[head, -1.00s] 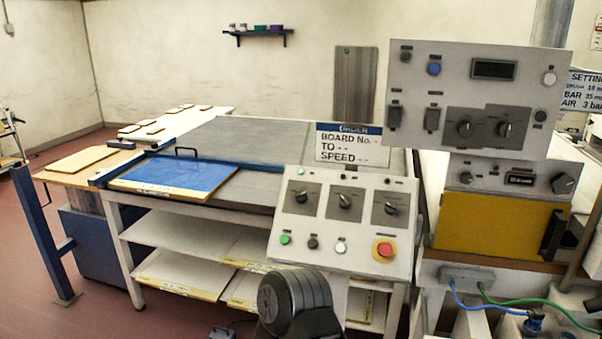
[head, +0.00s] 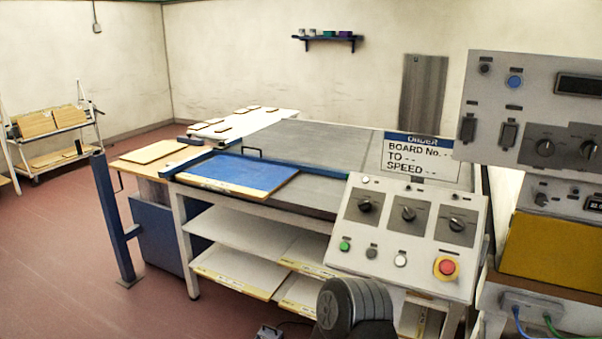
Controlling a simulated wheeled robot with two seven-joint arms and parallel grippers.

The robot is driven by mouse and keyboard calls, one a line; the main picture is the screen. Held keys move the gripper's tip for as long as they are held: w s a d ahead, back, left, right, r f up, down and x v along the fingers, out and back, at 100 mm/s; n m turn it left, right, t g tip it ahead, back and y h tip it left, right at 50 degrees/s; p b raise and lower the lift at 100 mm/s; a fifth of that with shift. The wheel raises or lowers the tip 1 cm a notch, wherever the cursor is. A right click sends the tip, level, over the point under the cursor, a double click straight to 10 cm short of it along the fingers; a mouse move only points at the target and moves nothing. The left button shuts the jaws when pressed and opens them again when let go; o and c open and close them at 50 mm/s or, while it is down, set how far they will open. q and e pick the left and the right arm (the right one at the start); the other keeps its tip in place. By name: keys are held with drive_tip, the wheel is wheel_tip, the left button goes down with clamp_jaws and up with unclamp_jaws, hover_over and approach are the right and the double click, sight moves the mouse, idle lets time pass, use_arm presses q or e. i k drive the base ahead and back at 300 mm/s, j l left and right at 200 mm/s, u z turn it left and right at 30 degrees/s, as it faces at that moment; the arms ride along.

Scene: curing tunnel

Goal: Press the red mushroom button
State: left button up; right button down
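The red mushroom button (head: 447,267) sits on a yellow round plate at the lower right of the tilted grey control panel (head: 378,262). Beside it on the panel's bottom row are a green button (head: 345,246), a dark button (head: 371,253) and a white button (head: 400,260). Three black rotary knobs are in a row above. A dark ribbed rounded part at the bottom centre looks like a part of my own arm, below the panel and apart from the red button. Neither of my grippers shows.
An order sign (head: 422,158) stands behind the panel. A larger grey control box (head: 530,110) and a yellow-fronted unit (head: 552,248) stand at the right. A table with a blue screen board (head: 240,173) is behind. A blue post (head: 113,220) stands left; red floor is clear there.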

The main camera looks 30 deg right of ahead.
sight(446, 266)
drive_tip(key=l+z, duration=0.2)
drive_tip(key=l, duration=0.2)
drive_tip(key=i+l+z, duration=0.2)
drive_tip(key=l, duration=0.2)
drive_tip(key=l+z, duration=0.25)
drive_tip(key=i+l+z, duration=0.2)
drive_tip(key=l, duration=0.25)
